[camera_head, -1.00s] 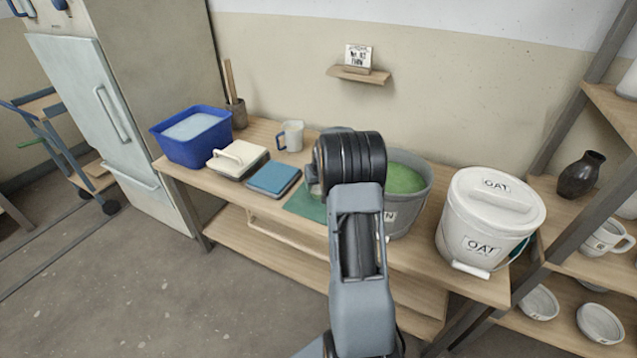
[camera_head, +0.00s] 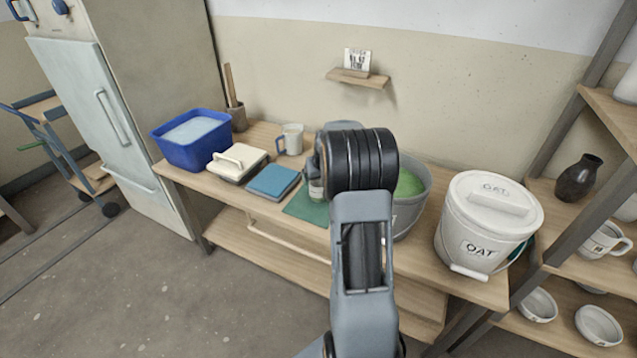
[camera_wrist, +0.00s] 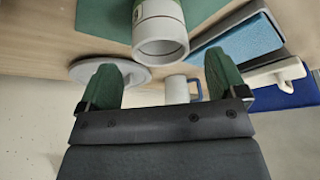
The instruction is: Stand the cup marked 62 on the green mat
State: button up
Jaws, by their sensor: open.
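The green mat (camera_head: 305,210) lies on the bench left of my arm; it also shows at the top of the wrist view (camera_wrist: 95,15). A pale grey cup-like cylinder (camera_wrist: 162,32) with a coloured band appears upright on the mat, its open rim towards the wrist camera. In the head view it shows partly (camera_head: 315,188), the rest hidden behind my arm. No 62 is readable on it. My gripper (camera_wrist: 163,72) is open and empty, its green fingers on either side of the cylinder's rim in the picture, seemingly clear of it. The head view hides the fingers.
A white mug (camera_head: 291,139) stands at the back. Left are a blue tub (camera_head: 190,150), a cream-handled block (camera_head: 238,162) and a blue block (camera_head: 273,181). A green-filled bucket (camera_head: 412,205) and lidded OAT bucket (camera_head: 480,235) stand right. Shelves hold a dark vase (camera_head: 578,178).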

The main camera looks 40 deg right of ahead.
jog(key=s+a+r+n+y, duration=0.1)
jog(key=s+a+r, duration=0.4)
jog(key=a, duration=0.3)
jog(key=s+a+r+n, duration=0.1)
jog(key=s+a+r, duration=0.35)
jog(key=a, duration=0.25)
jog(key=s+a+n+g, duration=0.1)
jog(key=s+a, duration=0.9)
jog(key=s, duration=0.3)
jog(key=shift+s+a+f+p, duration=0.3)
jog(key=shift+a+f, duration=0.1)
jog(key=shift+g, duration=0.3)
